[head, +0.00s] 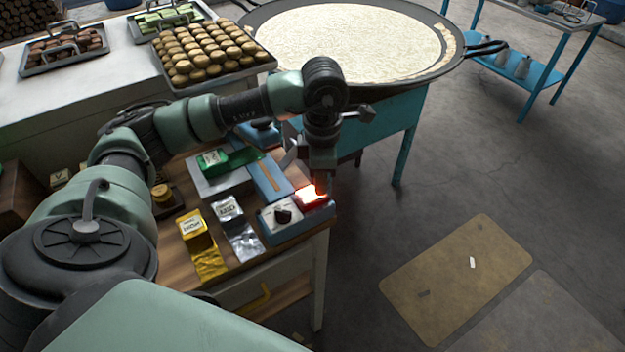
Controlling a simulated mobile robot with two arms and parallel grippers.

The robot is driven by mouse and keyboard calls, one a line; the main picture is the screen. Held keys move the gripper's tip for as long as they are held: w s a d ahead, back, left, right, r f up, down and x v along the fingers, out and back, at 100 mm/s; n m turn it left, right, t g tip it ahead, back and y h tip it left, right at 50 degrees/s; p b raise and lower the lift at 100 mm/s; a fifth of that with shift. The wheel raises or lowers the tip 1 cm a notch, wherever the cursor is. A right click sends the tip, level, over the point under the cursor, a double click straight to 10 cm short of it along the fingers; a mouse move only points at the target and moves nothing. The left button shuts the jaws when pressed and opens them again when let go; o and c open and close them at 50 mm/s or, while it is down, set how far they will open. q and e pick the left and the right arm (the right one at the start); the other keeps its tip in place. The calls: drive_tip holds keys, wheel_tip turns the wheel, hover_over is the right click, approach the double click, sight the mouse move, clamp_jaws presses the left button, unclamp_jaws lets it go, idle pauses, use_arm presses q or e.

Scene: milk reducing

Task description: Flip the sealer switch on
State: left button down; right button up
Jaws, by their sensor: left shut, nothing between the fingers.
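The sealer (298,226) is a blue unit at the right end of the wooden table, with a pale panel and a black knob (283,215). A blue bar with a brown strip (268,180) lies behind it. The red switch (309,195) at its right glows brightly. My left gripper (321,186) points straight down at the right edge of the switch, shut and empty. Its tips are at or just above the switch; contact is hard to tell, and they hide part of it. My right gripper is not in view.
Gold (202,245) and silver (238,228) wrappers lie left of the sealer. A green wrapper (238,158) lies on a pale tray behind. A large pan of milk (350,45) stands at the back. The floor right of the table is open, with a mat (455,280).

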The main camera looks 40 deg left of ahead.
use_arm(q)
wheel_tip(320, 180, up, 7)
drive_tip(key=p, duration=0.4)
idle(0.4)
drive_tip(key=shift+s, duration=0.1)
idle(0.4)
